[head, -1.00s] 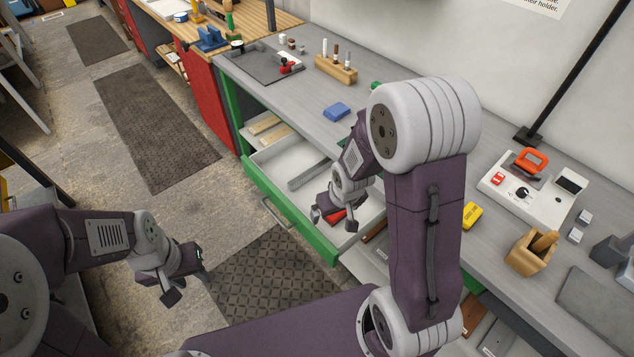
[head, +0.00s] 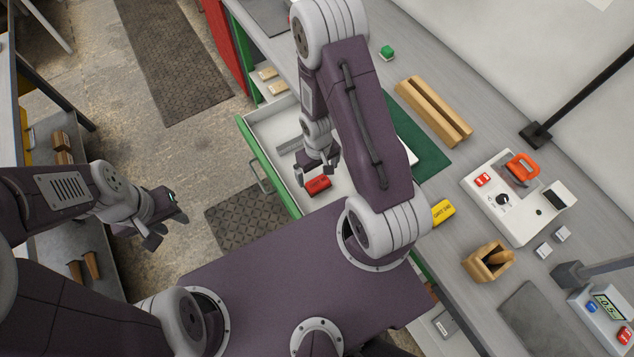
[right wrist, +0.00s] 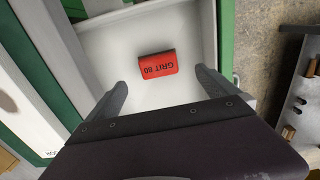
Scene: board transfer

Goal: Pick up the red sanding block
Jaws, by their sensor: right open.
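The red sanding block (head: 318,185) lies in the open white drawer (head: 268,128) of the green-fronted bench.
The drawer's green front (head: 262,160) and walls stand around the block. On the bench are a green mat (head: 432,158), a wooden holder (head: 434,110), a yellow block (head: 443,212) and a white device (head: 500,200).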

